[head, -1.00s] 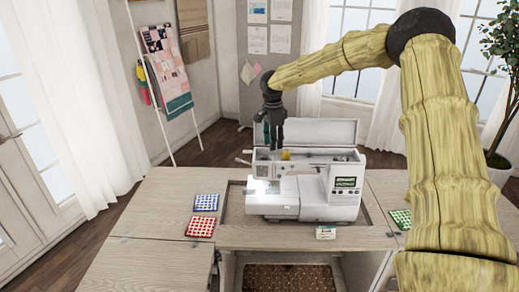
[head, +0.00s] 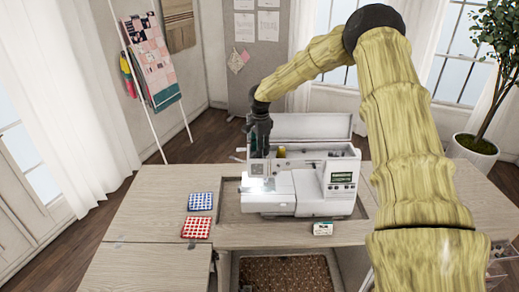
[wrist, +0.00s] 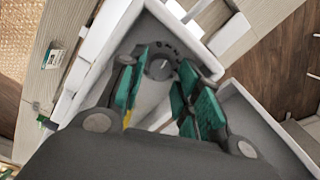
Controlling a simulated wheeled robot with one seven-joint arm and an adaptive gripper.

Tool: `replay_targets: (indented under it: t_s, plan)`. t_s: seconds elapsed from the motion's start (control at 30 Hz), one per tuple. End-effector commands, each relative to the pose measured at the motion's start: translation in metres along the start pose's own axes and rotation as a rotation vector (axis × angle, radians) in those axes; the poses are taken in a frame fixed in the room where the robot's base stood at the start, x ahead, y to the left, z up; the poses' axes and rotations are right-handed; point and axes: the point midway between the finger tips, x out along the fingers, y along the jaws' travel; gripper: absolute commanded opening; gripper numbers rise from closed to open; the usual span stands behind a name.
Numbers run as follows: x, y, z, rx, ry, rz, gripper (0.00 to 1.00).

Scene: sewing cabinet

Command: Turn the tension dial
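The white sewing machine (head: 284,200) sits in the cutout of the wooden cabinet top. In the wrist view a round grey dial (wrist: 158,68) with a pale ridge across it shows on the machine's top, with small marks beside it. My gripper (wrist: 160,62) is open, its green-padded fingers on either side of the dial with gaps visible. I cannot tell whether the fingertips reach down to its level. In the head view my gripper (head: 261,155) points down at the machine's left end, and the dial is not discernible.
The machine's lid (head: 310,126) stands open behind it, near my gripper. A yellow spool (head: 281,152) is close by. Blue (head: 201,201) and red (head: 196,228) checked squares and a small card (head: 323,228) lie on the cabinet top. The left of the top is clear.

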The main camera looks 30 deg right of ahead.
Motion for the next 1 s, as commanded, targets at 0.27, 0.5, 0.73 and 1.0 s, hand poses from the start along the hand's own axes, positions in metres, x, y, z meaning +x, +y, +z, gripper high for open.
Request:
replay_targets:
  t_s: [0.27, 0.5, 0.73, 1.0]
  plan:
    - [0.017, 0.000, 0.001, -0.002, 0.000, 0.000, 0.33]
    - [0.018, 0.000, 0.001, -0.002, 0.000, -0.001, 0.33]
    - [0.018, 0.000, 0.001, -0.002, 0.000, -0.001, 0.01]
    - [0.019, 0.000, 0.001, 0.006, 0.000, -0.001, 0.00]
